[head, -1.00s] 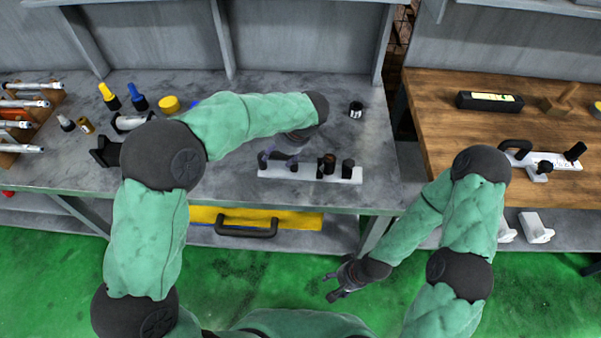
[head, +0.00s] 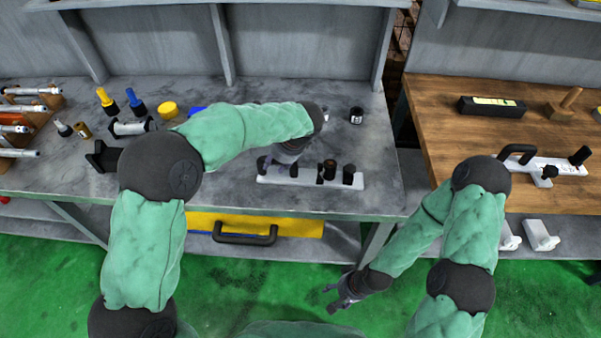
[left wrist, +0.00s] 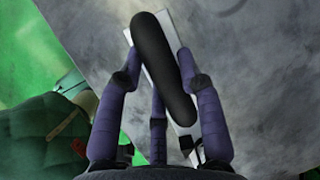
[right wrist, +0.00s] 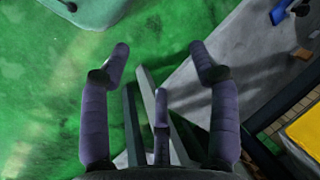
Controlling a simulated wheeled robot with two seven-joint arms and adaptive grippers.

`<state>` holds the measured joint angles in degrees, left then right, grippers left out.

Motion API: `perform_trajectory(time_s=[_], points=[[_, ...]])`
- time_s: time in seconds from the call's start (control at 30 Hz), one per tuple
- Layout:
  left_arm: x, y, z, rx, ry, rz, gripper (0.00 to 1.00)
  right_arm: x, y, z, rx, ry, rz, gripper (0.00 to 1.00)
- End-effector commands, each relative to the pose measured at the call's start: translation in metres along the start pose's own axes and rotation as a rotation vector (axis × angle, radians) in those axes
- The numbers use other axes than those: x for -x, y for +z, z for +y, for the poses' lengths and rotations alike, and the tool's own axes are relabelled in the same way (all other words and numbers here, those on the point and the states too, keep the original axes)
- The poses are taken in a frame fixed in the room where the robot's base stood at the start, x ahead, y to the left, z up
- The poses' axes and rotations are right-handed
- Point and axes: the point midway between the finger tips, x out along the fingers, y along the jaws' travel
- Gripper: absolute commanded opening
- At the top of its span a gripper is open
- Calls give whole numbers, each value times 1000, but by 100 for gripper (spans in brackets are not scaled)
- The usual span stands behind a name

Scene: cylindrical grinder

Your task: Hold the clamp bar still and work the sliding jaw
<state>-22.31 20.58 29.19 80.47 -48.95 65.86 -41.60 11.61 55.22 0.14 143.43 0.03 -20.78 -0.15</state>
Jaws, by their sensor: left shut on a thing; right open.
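The clamp bar (head: 335,182) is a white strip lying along the front of the grey bench, with several dark upright parts on it. A dark post (head: 329,169) and a black post (head: 348,173) rise from its right half; which is the sliding jaw I cannot tell. My left gripper (head: 278,166) is over the bar's left end. In the left wrist view its fingers (left wrist: 158,68) are shut on a long black handle (left wrist: 162,60) above the white bar. My right gripper (head: 340,292) is open and empty, low in front of the bench, over the green floor.
A similar white clamp (head: 560,164) with a black handle lies on the wooden bench at right. A small black cup (head: 356,115) stands behind the bar. Bottles and a yellow tin (head: 168,109) stand at the back left. A yellow case (head: 290,222) sits below the bench.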

Motion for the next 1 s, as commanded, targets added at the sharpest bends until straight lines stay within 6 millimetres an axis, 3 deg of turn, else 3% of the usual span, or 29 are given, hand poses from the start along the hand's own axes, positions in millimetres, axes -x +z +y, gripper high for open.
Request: perform_trajectory(time_s=[0.4, 0.6, 0.63, 0.87, 1.0], points=[[-1, -1, 1, -2, 4, 0, 0, 0, 0, 0, 0, 0, 0, 59], [-2, -1, 2, -3, 4, -1, 0, 2, -3, -3, -34, 7, -19, 2], [-2, -1, 2, -3, 4, -1, 0, 2, -3, -4, -48, 10, -31, 0], [-2, -1, 2, -3, 5, -1, 0, 18, -10, -30, -252, 36, -155, 0], [-2, -1, 2, -4, 6, -1, 0, 34, -10, -59, -399, 41, -251, 0]])
